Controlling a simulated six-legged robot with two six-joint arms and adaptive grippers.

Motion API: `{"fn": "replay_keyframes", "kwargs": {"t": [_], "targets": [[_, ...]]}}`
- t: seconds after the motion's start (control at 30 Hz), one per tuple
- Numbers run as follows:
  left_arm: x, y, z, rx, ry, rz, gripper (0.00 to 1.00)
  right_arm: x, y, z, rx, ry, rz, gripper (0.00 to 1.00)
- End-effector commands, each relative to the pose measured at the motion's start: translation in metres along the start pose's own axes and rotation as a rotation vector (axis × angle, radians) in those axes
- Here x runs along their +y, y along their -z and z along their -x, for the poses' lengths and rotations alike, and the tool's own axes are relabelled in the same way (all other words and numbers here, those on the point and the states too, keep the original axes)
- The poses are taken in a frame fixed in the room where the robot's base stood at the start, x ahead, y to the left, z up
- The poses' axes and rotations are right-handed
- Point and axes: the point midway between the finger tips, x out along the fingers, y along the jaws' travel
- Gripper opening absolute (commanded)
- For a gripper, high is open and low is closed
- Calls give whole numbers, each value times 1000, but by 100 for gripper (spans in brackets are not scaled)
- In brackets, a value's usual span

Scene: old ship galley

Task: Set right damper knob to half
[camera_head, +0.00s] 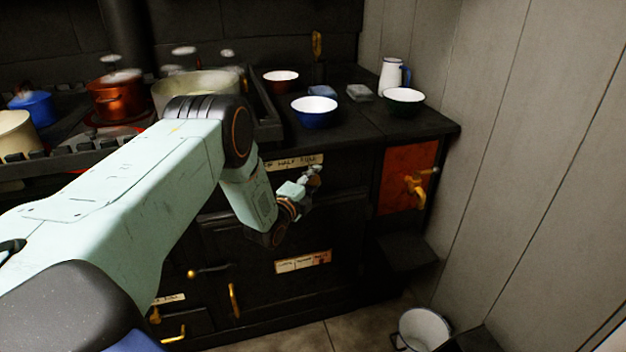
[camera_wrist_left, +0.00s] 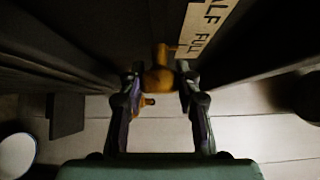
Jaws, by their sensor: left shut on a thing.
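The brass damper knob (camera_wrist_left: 158,78) sits between the two fingers of my left gripper (camera_wrist_left: 159,85) in the left wrist view. The fingers are closed on it from both sides. A cream label (camera_wrist_left: 207,28) beside it reads "HALF FULL", with its start cut off. In the head view my left gripper (camera_head: 308,178) is at the stove front, just below the same label (camera_head: 298,162), whose left part is hidden by my arm. The knob cannot be made out there, and its exact setting is unclear. My right gripper is in neither view.
Bowls, including a blue one (camera_head: 314,112), and a white jug (camera_head: 392,77) stand on the stove top. A brass tap (camera_head: 416,188) juts from an orange panel at right. A white bucket (camera_head: 422,330) stands on the floor. The wooden wall (camera_head: 530,150) closes the right side.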

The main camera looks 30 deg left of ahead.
Motion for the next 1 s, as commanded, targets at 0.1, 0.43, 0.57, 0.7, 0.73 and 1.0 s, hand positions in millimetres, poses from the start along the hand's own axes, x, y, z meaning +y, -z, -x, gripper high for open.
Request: {"fn": "replay_keyframes", "kwargs": {"t": [0.1, 0.43, 0.57, 0.7, 0.73, 1.0], "targets": [[0, 0, 0, -1, -2, 0, 13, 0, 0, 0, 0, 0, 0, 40], [0, 0, 0, -1, -1, 0, 0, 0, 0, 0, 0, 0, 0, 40], [0, 0, 0, -1, -1, 0, 0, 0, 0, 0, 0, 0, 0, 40], [0, -5, 4, -2, -2, 0, 0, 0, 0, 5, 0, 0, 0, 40], [-1, -8, 6, -3, -3, 0, 0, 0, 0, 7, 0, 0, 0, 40], [-2, -35, 34, -5, -4, -1, 0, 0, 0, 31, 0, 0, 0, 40]]}}
